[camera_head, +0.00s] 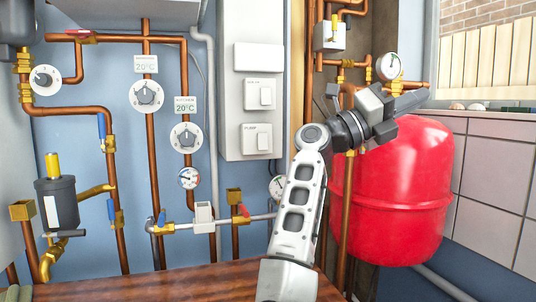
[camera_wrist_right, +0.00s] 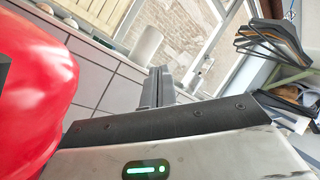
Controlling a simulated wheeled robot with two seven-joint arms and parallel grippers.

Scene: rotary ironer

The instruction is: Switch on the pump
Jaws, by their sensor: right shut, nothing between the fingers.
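The pump switch (camera_head: 263,141) is a white rocker on a plate labelled PUMP, low on the tall white panel (camera_head: 252,26) in the head view. I cannot tell which way its rocker is tipped. My right gripper (camera_head: 412,101) is to the right of the panel, in front of the red tank, well apart from the switch and pointing right. It is shut and empty. In the right wrist view its fingers (camera_wrist_right: 158,86) are together, with wall tiles and a window beyond; the switch is not in that view. My left gripper is out of view.
A second white switch (camera_head: 264,96) sits just above the pump switch. Copper pipes (camera_head: 152,180), dials (camera_head: 146,95) and valves cover the blue wall to the left. The red tank (camera_head: 392,190) stands at right, and a wooden surface (camera_head: 180,285) runs along the bottom.

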